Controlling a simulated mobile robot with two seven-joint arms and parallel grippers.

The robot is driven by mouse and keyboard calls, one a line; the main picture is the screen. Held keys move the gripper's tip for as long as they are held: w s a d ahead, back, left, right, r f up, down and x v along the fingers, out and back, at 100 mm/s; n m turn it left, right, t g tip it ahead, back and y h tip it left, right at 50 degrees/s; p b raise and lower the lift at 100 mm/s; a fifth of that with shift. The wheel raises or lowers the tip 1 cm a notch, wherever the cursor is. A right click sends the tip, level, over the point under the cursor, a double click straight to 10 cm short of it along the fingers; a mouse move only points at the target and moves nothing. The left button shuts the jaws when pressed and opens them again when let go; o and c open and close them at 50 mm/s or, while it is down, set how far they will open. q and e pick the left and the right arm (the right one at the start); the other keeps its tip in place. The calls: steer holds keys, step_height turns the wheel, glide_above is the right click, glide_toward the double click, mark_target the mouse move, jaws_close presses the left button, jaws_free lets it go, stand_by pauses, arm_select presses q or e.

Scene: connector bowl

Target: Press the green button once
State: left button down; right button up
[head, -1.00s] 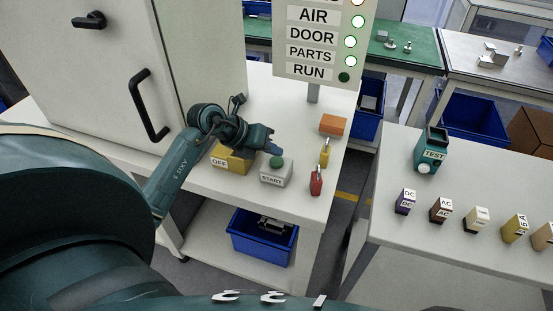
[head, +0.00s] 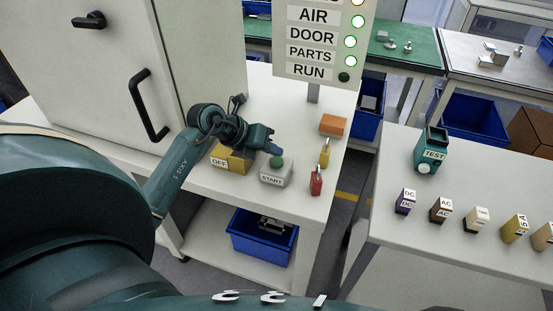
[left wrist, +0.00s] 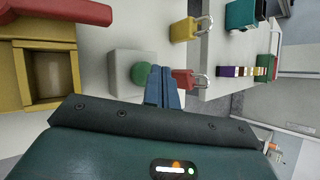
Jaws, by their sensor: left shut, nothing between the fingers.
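The green button (head: 276,162) sits on top of a light grey box labelled START (head: 272,179) on the white bench. It also shows in the left wrist view (left wrist: 142,74), on its pale box (left wrist: 127,62). My left gripper (head: 270,137) is shut and empty, close behind and above the button in the head view. In the left wrist view its fingertips (left wrist: 164,72) are just right of the button. I cannot tell whether they touch it. My right gripper is not in view.
The sign panel (head: 318,45) rises behind. A cabinet handle (head: 149,105) is at left.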

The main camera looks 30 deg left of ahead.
arm_select(q)
steer(key=shift+f, duration=0.1)
steer(key=shift+f, duration=0.35)
steer(key=shift+f+b, duration=0.55)
stand_by(0.6)
steer(key=shift+r, duration=0.1)
steer(key=shift+r+p, duration=0.9)
